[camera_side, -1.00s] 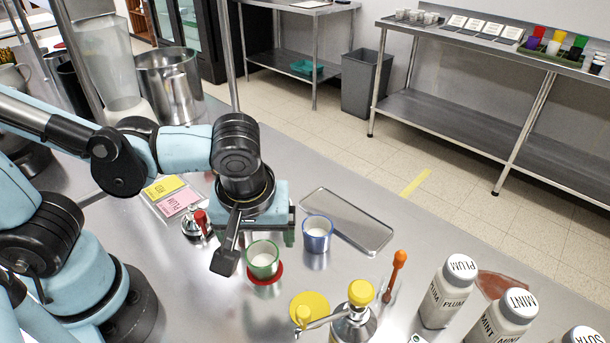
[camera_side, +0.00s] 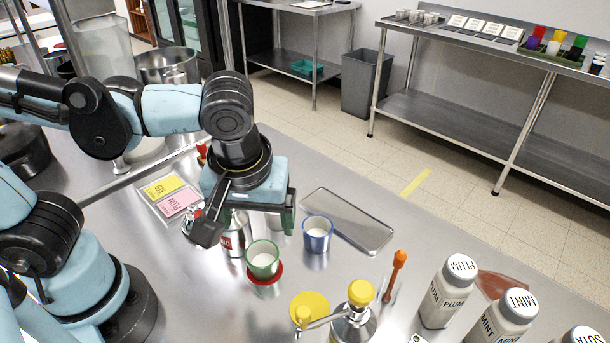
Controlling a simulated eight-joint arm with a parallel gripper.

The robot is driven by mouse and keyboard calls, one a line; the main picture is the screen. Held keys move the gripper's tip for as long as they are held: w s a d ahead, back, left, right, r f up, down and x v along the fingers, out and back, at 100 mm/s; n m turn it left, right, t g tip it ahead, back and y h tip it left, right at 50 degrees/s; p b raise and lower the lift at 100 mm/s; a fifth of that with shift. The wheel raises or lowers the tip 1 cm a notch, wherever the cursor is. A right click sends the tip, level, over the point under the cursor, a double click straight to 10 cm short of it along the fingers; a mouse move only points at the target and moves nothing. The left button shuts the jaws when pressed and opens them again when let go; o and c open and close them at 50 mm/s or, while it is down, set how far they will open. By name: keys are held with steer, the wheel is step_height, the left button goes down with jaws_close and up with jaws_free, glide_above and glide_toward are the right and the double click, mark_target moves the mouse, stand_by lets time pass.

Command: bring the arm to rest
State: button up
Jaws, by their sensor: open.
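My gripper (camera_side: 246,222) hangs over the steel counter at centre left, its two dark fingers spread apart. A silver canister with a red label (camera_side: 237,240) shows below and between the fingers; its top is hidden by the gripper, and I cannot tell whether they touch. A blue cup with white contents (camera_side: 317,236) stands further right.
An empty metal tray (camera_side: 348,222) lies behind the blue cup. Yellow and pink cards (camera_side: 172,196) lie left of my gripper. In front are a yellow coaster (camera_side: 309,304), a yellow-capped pump bottle (camera_side: 355,318), an orange-handled tool (camera_side: 397,268) and white PLUM (camera_side: 446,293) and MINT (camera_side: 503,318) bottles.

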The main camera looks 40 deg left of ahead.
steer(key=w+a+m+t+h, duration=0.1)
steer(key=w+a+m+t, duration=0.1)
steer(key=a, duration=0.4)
steer(key=w+a+m+t, duration=0.3)
steer(key=w+a+m, duration=0.1)
steer(key=a+m, duration=0.1)
steer(key=shift+a+r+m+h, duration=0.3)
steer(key=shift+a+r+h, duration=0.1)
steer(key=shift+a, duration=0.3)
